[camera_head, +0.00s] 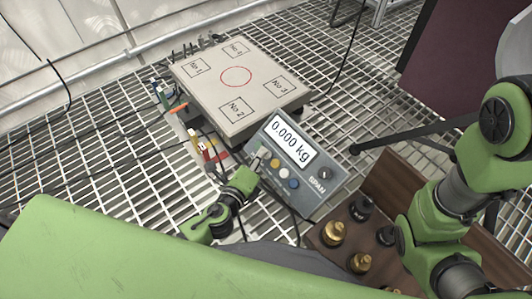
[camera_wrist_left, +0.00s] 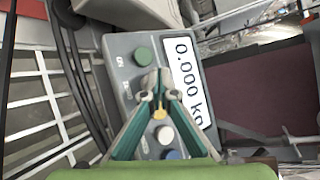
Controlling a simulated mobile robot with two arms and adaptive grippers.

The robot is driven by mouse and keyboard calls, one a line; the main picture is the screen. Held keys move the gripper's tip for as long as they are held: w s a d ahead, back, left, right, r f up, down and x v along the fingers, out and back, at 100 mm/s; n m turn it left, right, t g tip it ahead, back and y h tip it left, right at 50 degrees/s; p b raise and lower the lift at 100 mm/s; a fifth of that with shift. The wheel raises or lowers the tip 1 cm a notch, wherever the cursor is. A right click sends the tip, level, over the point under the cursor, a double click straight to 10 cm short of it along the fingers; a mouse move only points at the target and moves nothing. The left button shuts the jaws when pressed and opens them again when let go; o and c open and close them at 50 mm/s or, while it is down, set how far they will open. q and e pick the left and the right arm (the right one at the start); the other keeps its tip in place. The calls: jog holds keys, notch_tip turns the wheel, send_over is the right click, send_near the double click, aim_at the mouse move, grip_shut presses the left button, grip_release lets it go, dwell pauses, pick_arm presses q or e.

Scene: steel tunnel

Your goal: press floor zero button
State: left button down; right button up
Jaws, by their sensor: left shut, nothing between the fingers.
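The grey scale indicator box (camera_head: 282,196) stands tilted beside the weighing platform, its display reading 0.000 kg. In the left wrist view a green button (camera_wrist_left: 143,56), the white button (camera_wrist_left: 163,134) and the blue button (camera_wrist_left: 172,155) show. My left gripper (camera_head: 259,160) is shut and empty, its fingertips over the button row. Whether they touch the box I cannot tell. My right gripper is outside the frames.
The white weighing platform (camera_head: 209,93) with numbered squares and a red circle lies behind the box. A wooden case (camera_head: 330,252) with brass and dark weights stands at lower right. Black cables cross the steel grating. A maroon panel (camera_head: 447,55) stands at upper right.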

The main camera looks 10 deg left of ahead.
pick_arm(q)
jog(key=s+r+p, duration=0.1)
jog(key=a+r+p, duration=0.1)
jog(key=r, duration=0.1)
jog(key=s+a+r+p, duration=0.1)
jog(key=r+p, duration=0.1)
jog(key=shift+s, duration=0.35)
dwell(0.5)
jog(key=shift+a+f, duration=0.1)
